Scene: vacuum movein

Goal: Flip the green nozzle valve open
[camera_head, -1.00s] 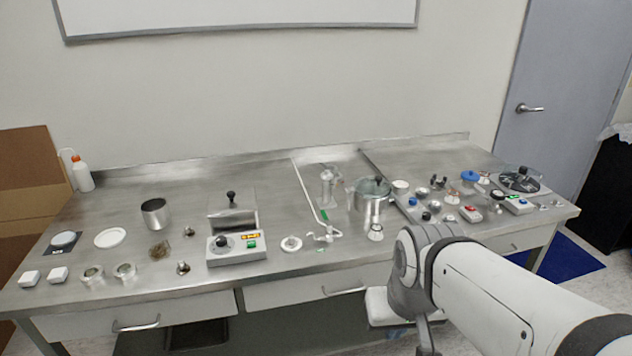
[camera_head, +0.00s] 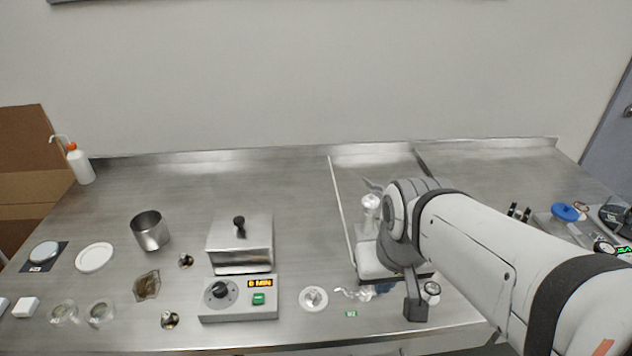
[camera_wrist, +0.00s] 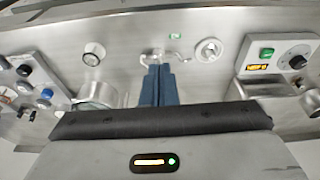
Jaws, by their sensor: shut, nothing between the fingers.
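My gripper (camera_head: 370,291) is shut and empty, low over the front middle of the bench. Its blue fingers also show in the wrist view (camera_wrist: 157,67), pointing at a pale metal nozzle fitting (camera_wrist: 153,57). The fingertips lie over part of this fitting; I cannot tell whether they touch it. In the head view the fitting (camera_head: 350,293) shows just left of the fingers. The green valve lever is not visible now and appears hidden by my gripper. A small green label (camera_head: 351,314) lies in front of the fitting.
A white round part (camera_head: 313,298) lies left of the fitting, then a grey control box (camera_head: 238,310) with a metal block (camera_head: 239,245) behind it. A small round gauge-like part (camera_head: 432,290) stands to the right. A clear cylinder (camera_head: 370,213) stands behind.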

